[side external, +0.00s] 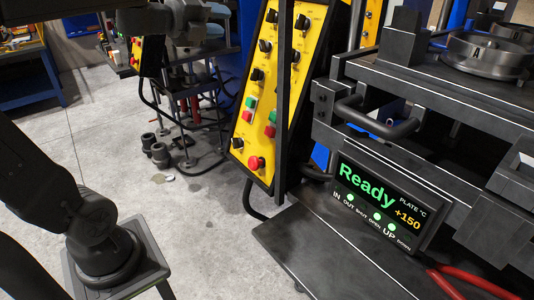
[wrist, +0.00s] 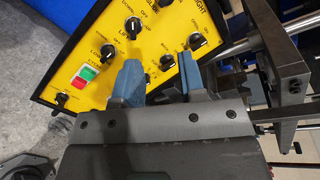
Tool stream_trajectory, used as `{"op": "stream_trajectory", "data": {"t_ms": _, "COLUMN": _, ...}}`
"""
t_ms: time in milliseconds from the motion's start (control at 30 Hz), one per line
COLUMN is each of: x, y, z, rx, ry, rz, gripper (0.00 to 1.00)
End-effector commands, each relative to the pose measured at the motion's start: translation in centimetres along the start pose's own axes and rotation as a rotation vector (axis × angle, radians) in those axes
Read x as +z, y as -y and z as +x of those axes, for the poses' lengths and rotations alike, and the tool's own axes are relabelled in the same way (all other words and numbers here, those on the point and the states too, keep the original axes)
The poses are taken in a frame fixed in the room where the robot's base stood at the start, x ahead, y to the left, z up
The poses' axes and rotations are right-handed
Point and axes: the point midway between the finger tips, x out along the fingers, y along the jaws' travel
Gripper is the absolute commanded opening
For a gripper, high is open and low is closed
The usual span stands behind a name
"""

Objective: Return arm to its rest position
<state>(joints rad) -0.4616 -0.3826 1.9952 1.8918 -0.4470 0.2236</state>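My gripper (wrist: 161,76) shows in the wrist view as two blue fingers with a clear gap between them. It is open and nothing is seen between the fingers. It is in front of the yellow control panel (wrist: 105,55), whose black knobs and green and red buttons show beyond the fingers. I cannot tell whether a finger touches the panel. In the side external view dark arm parts show at the left and along the top; the fingertips cannot be made out clearly there. The yellow panel (side external: 250,123) stands upright at the middle.
The black press (side external: 410,90) fills the right, with a round metal mould (side external: 487,55) on top. Its display (side external: 385,208) reads "Ready" and +150. A black handle (side external: 378,122) and red hoses (side external: 470,283) stick out. Dark cylinders (side external: 160,153) stand on the floor. Open floor (side external: 100,120) lies left.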

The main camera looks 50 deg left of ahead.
Motion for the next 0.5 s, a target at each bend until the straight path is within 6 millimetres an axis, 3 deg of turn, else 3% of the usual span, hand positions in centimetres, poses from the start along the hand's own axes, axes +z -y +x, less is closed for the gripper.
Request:
{"op": "stream_trajectory", "data": {"t_ms": 100, "x": -1.3, "y": 1.0, "z": -0.5, "rx": -0.061, "ry": 0.132, "rz": -0.284, "gripper": 0.37}}
{"op": "stream_trajectory", "data": {"t_ms": 233, "x": -2.8, "y": 0.1, "z": -1.5, "rx": -0.052, "ry": 0.262, "rz": -0.621, "gripper": 0.37}}
{"op": "stream_trajectory", "data": {"t_ms": 367, "x": -5.5, "y": -2.2, "z": -3.0, "rx": 0.038, "ry": 0.367, "rz": -0.962, "gripper": 0.37}}
{"op": "stream_trajectory", "data": {"t_ms": 500, "x": -10.1, "y": -5.5, "z": -5.2, "rx": 0.225, "ry": 0.451, "rz": -1.311, "gripper": 0.37}}
